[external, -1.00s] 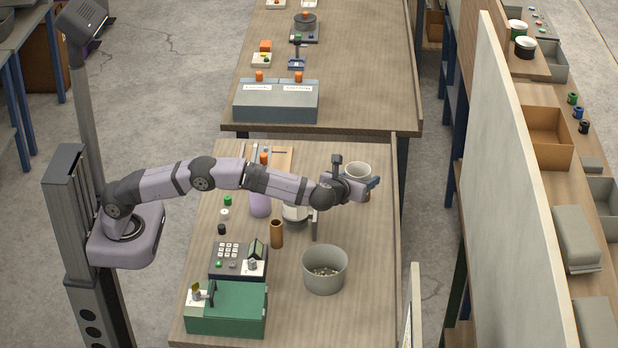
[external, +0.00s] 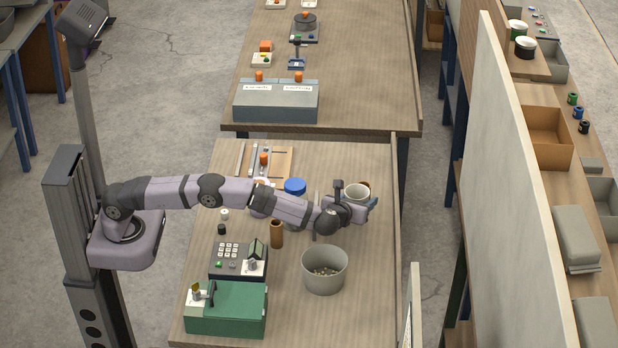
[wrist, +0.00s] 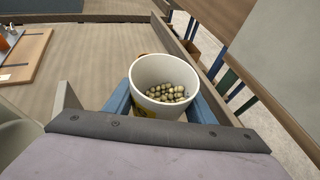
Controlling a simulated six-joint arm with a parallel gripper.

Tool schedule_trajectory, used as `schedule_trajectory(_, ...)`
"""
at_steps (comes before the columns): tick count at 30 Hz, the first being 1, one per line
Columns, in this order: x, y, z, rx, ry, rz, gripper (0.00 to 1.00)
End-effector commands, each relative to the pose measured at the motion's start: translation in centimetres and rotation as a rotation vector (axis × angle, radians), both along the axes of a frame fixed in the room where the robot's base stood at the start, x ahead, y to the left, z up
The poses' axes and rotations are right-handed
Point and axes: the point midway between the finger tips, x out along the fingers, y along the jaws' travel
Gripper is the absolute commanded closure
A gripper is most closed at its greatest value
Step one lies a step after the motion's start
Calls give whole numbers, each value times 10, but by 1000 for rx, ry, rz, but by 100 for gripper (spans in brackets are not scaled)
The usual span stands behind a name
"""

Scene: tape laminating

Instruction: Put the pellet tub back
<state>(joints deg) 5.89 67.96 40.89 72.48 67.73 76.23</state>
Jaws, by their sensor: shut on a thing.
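The pellet tub (external: 357,190) is a white, open-topped cup near the right edge of the near bench. In the wrist view the tub (wrist: 150,72) is upright, with several tan pellets lying inside. My gripper (external: 362,204) is shut on it, with one blue finger on each side of the tub in the wrist view (wrist: 162,108). The tub's underside is hidden, so I cannot tell whether it touches the bench.
A grey bin (external: 324,280) with pellets stands in front of the gripper. A brown tube (external: 276,234), a blue-lidded container (external: 295,186), a keypad unit (external: 229,260) and a green box (external: 228,311) are to the left. A raised edge (external: 397,225) runs along the bench's right side.

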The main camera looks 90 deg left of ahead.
Motion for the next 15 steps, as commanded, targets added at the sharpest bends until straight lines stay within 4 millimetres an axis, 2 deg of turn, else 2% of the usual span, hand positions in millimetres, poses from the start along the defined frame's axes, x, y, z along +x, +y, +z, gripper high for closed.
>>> schedule_trajectory(8,0,0,-7,1,0,0,74)
schedule_trajectory(15,0,0,-34,0,2,-1,74)
